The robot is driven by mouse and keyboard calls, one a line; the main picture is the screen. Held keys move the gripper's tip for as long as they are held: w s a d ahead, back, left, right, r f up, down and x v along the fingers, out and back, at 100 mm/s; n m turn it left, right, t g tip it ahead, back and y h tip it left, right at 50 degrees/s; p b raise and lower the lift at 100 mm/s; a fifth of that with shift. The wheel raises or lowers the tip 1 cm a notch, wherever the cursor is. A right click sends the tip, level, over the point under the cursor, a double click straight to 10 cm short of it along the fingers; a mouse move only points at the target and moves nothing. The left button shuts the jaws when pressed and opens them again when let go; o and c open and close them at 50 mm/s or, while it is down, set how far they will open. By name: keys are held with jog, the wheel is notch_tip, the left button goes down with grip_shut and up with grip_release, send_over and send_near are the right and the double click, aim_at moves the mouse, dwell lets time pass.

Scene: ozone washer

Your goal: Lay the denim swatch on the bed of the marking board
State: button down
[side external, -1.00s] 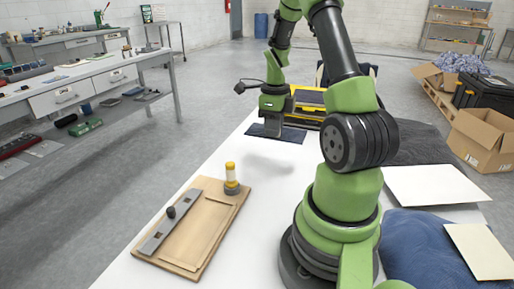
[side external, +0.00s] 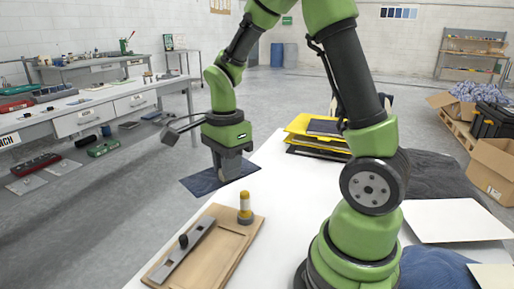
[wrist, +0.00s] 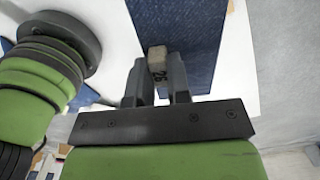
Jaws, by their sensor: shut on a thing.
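The denim swatch (side external: 202,182) is a flat dark blue piece held level by my gripper (side external: 228,178), with part of it showing past the white table's left edge. In the wrist view, the swatch (wrist: 190,35) reaches away from the fingers of my gripper (wrist: 157,98). A pale block marked with digits (wrist: 157,62) sits at the swatch's edge between the fingers. The marking board (side external: 233,243) is tan with a shallow bed and lies on the table, nearer the camera than the swatch. A grey bar with a dark knob (side external: 187,252) lies along its left side.
A yellow-topped cylinder (side external: 245,208) stands at the board's far right corner. Yellow trays (side external: 318,133) stack at the table's far end. White sheets (side external: 455,219) and dark cloth lie to the right, beyond my arm. The table between board and trays is clear.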

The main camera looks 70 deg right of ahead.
jog(key=s+a+n, duration=0.1)
jog(key=a+n, duration=0.4)
jog(key=a, duration=0.2)
send_over(221, 262)
notch_tip(221, 262, down, 4)
jog(key=f, duration=0.1)
jog(key=shift+f, duration=0.1)
jog(key=shift+f, duration=5.35)
jog(key=c, duration=1)
grip_release()
